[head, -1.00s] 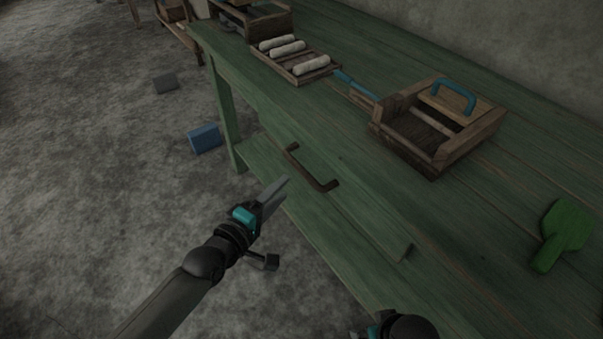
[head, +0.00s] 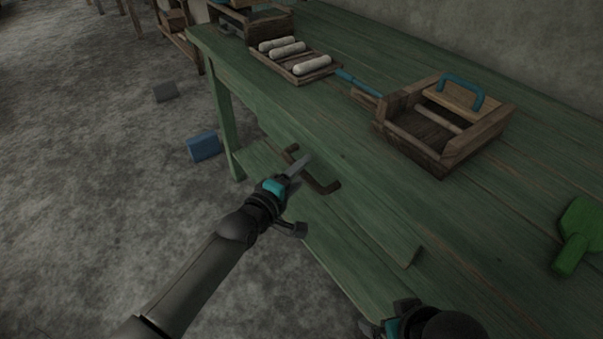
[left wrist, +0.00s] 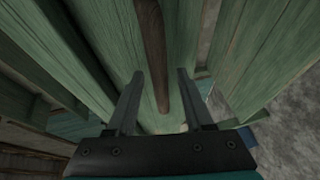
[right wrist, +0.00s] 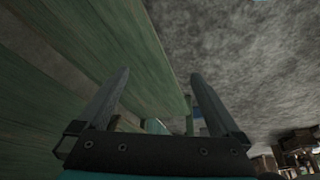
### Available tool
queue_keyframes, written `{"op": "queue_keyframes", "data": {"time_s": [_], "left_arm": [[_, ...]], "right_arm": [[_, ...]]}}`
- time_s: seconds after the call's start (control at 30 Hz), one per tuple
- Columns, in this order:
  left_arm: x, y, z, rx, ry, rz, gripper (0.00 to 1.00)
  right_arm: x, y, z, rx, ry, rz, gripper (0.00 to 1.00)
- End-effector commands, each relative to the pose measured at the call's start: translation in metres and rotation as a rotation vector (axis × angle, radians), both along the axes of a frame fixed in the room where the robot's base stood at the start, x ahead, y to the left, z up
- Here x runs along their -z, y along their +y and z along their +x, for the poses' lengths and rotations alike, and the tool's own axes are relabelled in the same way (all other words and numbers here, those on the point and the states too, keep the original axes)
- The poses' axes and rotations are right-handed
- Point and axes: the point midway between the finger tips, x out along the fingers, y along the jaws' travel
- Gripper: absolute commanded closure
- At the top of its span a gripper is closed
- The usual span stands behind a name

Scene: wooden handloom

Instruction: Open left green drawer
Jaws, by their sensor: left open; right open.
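The left green drawer (head: 365,215) is in the front of the green table, with a dark brown bar handle (head: 327,187) on its face. It looks shut. My left gripper (head: 300,168) is open at the handle and hides its middle in the head view. In the left wrist view the handle (left wrist: 152,50) runs between the two open fingers (left wrist: 160,75), without clear contact on either side. My right gripper (head: 375,328) is at the bottom edge of the head view. In the right wrist view its fingers (right wrist: 160,80) are open and empty, beside green boards.
On the green tabletop (head: 330,110) are a wooden tray (head: 297,72) with white rolls, a wooden box (head: 440,130) with a blue handle, and a green paddle-shaped object (head: 578,235). A blue block (head: 204,146) lies on the floor by the table leg.

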Motion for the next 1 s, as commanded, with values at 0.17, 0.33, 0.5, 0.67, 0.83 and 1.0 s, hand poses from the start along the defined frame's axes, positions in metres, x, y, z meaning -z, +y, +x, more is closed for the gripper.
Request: {"op": "queue_keyframes", "data": {"time_s": [0.17,0.33,0.5,0.67,0.83,1.0], "left_arm": [[0.0003,-0.0006,0.0006,0.0,0.001,0.001,0.48],[0.0002,-0.0005,0.0006,0.0,0.001,0.001,0.54],[0.0003,-0.0004,0.0004,0.0,0.001,0.001,0.73],[0.0003,-0.0004,0.0004,0.0,0.001,0.001,0.91],[0.0003,-0.0002,0.0004,0.0,0.001,0.001,1.0],[0.0003,-0.0002,0.0004,0.0,0.001,0.001,1.0]], "right_arm": [[-0.0011,-0.0002,-0.0003,0.0,-0.001,-0.001,0.0],[-0.001,-0.0003,-0.0002,0.0,-0.001,-0.001,0.0],[-0.0009,-0.0004,-0.0002,0.0,0.0,-0.001,0.0],[-0.0008,-0.0005,-0.0001,0.0,0.0,-0.001,0.0],[-0.0007,-0.0004,-0.0001,0.0,0.0,-0.001,0.0],[-0.0007,-0.0004,-0.0001,0.0,-0.001,-0.001,0.0]]}}
